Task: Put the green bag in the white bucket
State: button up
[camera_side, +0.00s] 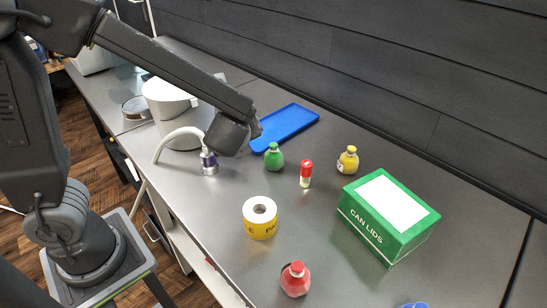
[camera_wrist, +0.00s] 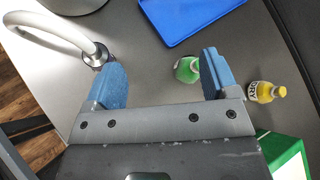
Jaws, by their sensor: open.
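The green bag (camera_side: 273,157) is a small rounded bag with a gathered top, standing on the grey bench near the blue tray. It also shows in the wrist view (camera_wrist: 186,69), just left of the right finger and partly beside it. The white bucket (camera_side: 168,112) stands farther back to the left, partly behind my arm. My gripper (camera_wrist: 160,82) is open and empty, with its two blue fingers wide apart above the bench. In the side view my wrist hangs up and left of the green bag, and the fingers are mostly hidden.
A curved white tap (camera_side: 165,141) rises between bucket and bench edge. The blue tray (camera_side: 286,127) lies behind the bag. A yellow bag (camera_side: 348,160), a red-capped tube (camera_side: 306,174), a tape roll (camera_side: 260,218), a red bag (camera_side: 295,280) and a can lids box (camera_side: 375,228) stand nearby.

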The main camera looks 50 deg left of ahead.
aim_at(272, 158)
jog(key=w+d+f+m+t, duration=0.1)
jog(key=f+m, duration=0.1)
jog(key=f, duration=0.1)
jog(key=w+d+f+m+t, duration=0.1)
jog(key=w+d+f+m, duration=0.1)
jog(key=f, duration=0.1)
jog(key=w+d+f+m+t, duration=0.1)
jog(key=w+f+m, duration=0.1)
jog(key=f+m, duration=0.1)
jog(key=shift+w+d+f+h, duration=0.2)
jog(key=shift+f+h, duration=0.1)
jog(key=x, duration=0.5)
jog(key=shift+r, duration=0.1)
jog(key=shift+c, duration=0.4)
jog(key=c, duration=1)
jog(key=shift+r, duration=0.15)
